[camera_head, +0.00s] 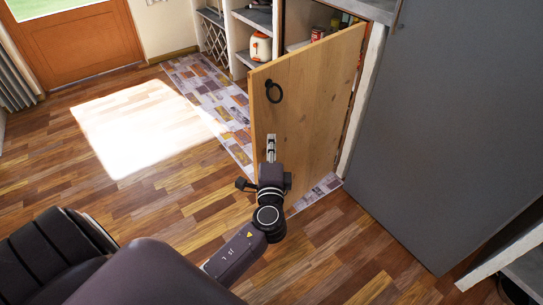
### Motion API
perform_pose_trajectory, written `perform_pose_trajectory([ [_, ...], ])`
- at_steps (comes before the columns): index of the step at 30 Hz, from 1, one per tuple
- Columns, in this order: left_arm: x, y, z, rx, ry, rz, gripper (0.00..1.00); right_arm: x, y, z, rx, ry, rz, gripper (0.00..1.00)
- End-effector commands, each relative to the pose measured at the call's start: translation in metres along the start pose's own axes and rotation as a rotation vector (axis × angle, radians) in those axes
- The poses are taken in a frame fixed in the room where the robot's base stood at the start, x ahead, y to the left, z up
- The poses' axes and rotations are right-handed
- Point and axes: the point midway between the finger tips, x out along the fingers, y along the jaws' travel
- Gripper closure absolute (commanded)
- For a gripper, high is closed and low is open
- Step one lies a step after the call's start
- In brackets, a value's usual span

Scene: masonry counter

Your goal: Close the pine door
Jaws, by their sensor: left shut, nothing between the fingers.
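The pine door (310,100) is a light wooden cabinet door with a dark ring handle (274,91) near its upper free edge. It stands open, swung out from the cabinet, hinged on its right side, with shelves showing behind it. My left gripper (271,142) is shut and empty, in front of the door's face below the ring, near the free edge. I cannot tell whether the fingertips touch the wood. My right gripper is not in view.
A tall grey panel (450,110) stands right of the door. Shelves behind hold a white and orange jar (260,46) and a red can (318,33). A patterned rug (208,92) lies beside the cabinet. The wooden floor (160,205) on the left is clear.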

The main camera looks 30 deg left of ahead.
Motion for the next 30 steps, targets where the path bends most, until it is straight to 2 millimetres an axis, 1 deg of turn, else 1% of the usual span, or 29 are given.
perform_pose_trajectory([
  [1, 0.006, 0.0, 0.01, 0.005, -0.003, -0.001, 1.0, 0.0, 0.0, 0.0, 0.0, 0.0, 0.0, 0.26],
  [7, 0.021, 0.001, 0.024, 0.004, -0.001, 0.001, 1.0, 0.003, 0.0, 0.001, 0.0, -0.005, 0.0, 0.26],
  [11, 0.024, 0.001, 0.028, 0.003, -0.001, 0.001, 1.0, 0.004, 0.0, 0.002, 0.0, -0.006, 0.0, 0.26],
  [23, 0.025, 0.001, 0.029, 0.002, 0.001, 0.001, 1.0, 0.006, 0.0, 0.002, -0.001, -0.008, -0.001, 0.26],
  [26, 0.028, 0.002, 0.032, 0.003, 0.008, 0.001, 1.0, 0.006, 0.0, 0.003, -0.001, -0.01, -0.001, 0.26],
  [30, 0.036, 0.002, 0.042, 0.005, 0.029, -0.001, 1.0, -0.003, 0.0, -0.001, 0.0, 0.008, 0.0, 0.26],
])
